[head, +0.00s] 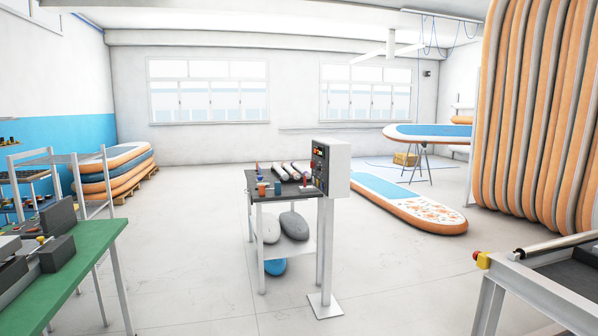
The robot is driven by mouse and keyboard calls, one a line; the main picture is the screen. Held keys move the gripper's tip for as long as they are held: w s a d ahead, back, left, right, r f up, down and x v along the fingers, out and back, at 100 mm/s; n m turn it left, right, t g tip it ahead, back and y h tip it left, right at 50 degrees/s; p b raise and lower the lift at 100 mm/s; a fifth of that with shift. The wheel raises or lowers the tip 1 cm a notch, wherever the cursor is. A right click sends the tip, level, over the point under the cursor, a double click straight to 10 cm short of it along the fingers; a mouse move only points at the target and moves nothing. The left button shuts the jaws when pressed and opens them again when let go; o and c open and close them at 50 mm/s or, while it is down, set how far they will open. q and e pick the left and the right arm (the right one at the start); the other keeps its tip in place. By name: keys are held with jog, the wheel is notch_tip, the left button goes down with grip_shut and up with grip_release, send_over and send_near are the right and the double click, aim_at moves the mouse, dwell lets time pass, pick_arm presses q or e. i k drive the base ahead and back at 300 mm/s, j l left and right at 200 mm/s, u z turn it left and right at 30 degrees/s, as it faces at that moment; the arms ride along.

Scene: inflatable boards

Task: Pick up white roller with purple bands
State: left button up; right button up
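Several whitish rollers (280,173) lie side by side on the dark top of a small cart (262,190) in the middle of the head view. They are small and far off, so I cannot tell which one has purple bands. Neither my left nor my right gripper is in view.
A grey control box (339,168) on a post stands at the cart's right. Cups (262,189) and small items share its top. A green workbench (85,262) is at left, a metal frame table (520,290) at right. Inflatable boards (410,205) lie behind. The floor between is clear.

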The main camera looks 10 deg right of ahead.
aim_at(300, 170)
jog(key=i+l+z, duration=0.35)
jog(key=i, duration=0.55)
jog(key=i+l+z, duration=0.15)
jog(key=i+z, duration=0.2)
jog(key=i, duration=0.55)
jog(key=i+j+z, duration=0.15)
jog(key=i+z, duration=0.2)
jog(key=i, duration=0.55)
jog(key=i+l, duration=0.1)
jog(key=i, duration=1.05)
jog(key=i+l+u, duration=0.1)
jog(key=i, duration=0.5)
jog(key=i+l, duration=0.2)
jog(key=i, duration=0.35)
jog(key=i+l, duration=0.1)
jog(key=i, duration=0.5)
jog(key=i+l+u, duration=0.1)
jog(key=i, duration=0.5)
jog(key=i+j+u, duration=0.15)
jog(key=i+u, duration=1.1)
jog(key=i+l+u, duration=0.6)
jog(key=i+u, duration=0.25)
jog(key=i+l+u, duration=0.15)
jog(key=l+u, duration=0.25)
